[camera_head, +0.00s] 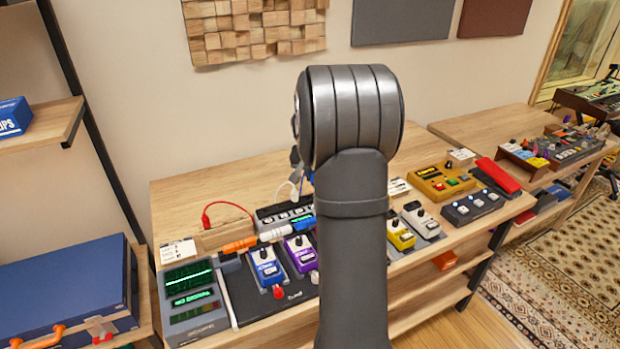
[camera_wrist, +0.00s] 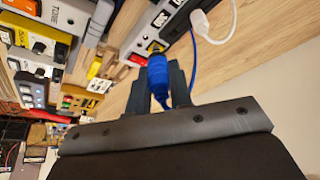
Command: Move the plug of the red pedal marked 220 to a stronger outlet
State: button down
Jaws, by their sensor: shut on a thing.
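My gripper (camera_wrist: 158,82) is shut on a blue plug (camera_wrist: 158,72) with a blue cable. The plug's tip is at the edge of a dark power supply with pale labels (camera_wrist: 140,58); I cannot tell whether it is seated. A white plug (camera_wrist: 198,20) with a white cable is beside it. In the head view the power supply (camera_head: 268,215) stands at the back of the pedalboard, and my arm hides most of the gripper. No red pedal marked 220 can be made out; part of the board is behind my arm.
A blue pedal (camera_head: 265,267) and a purple pedal (camera_head: 301,254) are on the board, left of my arm. A red-ended cable (camera_head: 206,221) lies at the back left. Yellow (camera_head: 400,235) and white (camera_head: 421,220) pedals stand right of my arm. Bare tabletop lies behind the supply.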

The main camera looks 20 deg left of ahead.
jog(key=shift+w+a+f+n+g+y, duration=0.65)
jog(key=shift+w+a+n+y, duration=0.9)
jog(key=shift+w+n, duration=1.8)
jog(key=shift+n+h, duration=0.25)
jog(key=shift+n, duration=0.1)
jog(key=shift+s+a+f, duration=0.1)
jog(key=shift+s+f, duration=0.1)
jog(key=shift+f, duration=1.55)
jog(key=shift+s+a+f, duration=0.1)
jog(key=shift+s+f, duration=0.1)
jog(key=shift+f, duration=1.55)
jog(key=shift+f, duration=1.05)
jog(key=c, duration=0.8)
grip_release()
jog(key=shift+r, duration=3.55)
jog(key=shift+f, duration=0.15)
